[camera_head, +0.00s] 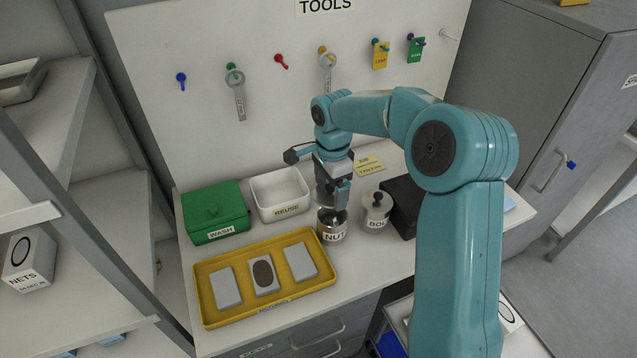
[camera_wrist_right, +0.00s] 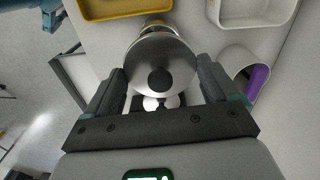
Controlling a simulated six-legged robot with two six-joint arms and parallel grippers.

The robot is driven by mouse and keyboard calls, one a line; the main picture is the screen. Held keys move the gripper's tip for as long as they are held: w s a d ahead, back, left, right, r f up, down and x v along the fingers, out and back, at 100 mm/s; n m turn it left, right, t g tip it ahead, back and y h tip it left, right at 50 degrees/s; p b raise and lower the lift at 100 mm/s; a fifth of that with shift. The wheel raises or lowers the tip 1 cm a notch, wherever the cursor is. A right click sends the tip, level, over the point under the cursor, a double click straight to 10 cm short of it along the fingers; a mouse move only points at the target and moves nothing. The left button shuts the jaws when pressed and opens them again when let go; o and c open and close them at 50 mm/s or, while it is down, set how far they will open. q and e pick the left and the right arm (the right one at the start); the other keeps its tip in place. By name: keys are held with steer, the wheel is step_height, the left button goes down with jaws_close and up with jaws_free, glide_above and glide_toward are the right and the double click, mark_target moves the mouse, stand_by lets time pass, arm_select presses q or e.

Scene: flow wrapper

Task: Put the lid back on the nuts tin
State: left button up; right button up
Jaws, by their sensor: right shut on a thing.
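In the right wrist view, a round shiny metal lid (camera_wrist_right: 150,55) with a black knob sits between the two fingers of my right gripper (camera_wrist_right: 160,82). The fingers are shut on the lid at its sides. The lid hides the tin's mouth, so I cannot tell whether it touches the rim.
A bolts tin (camera_head: 376,213) with a black-knobbed lid stands close on the right. The yellow tray (camera_head: 205,305) with several grey blocks is at front left. A green wash box (camera_head: 215,210) and white reuse bin (camera_head: 280,193) stand behind. A dark box (camera_head: 403,200) is right of the bolts tin.

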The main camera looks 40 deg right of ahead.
steer(key=shift+s+d+f, duration=0.3)
steer(key=shift+d, duration=0.05)
steer(key=shift+f+b, duration=0.7)
step_height(320, 180, down, 5)
steer(key=b, duration=0.3)
steer(key=shift+w+r, duration=0.15)
steer(key=shift+r, duration=0.05)
steer(key=shift+r, duration=0.1)
steer(key=shift+f+b, duration=0.25)
steer(key=shift+b, duration=0.3)
stand_by(0.8)
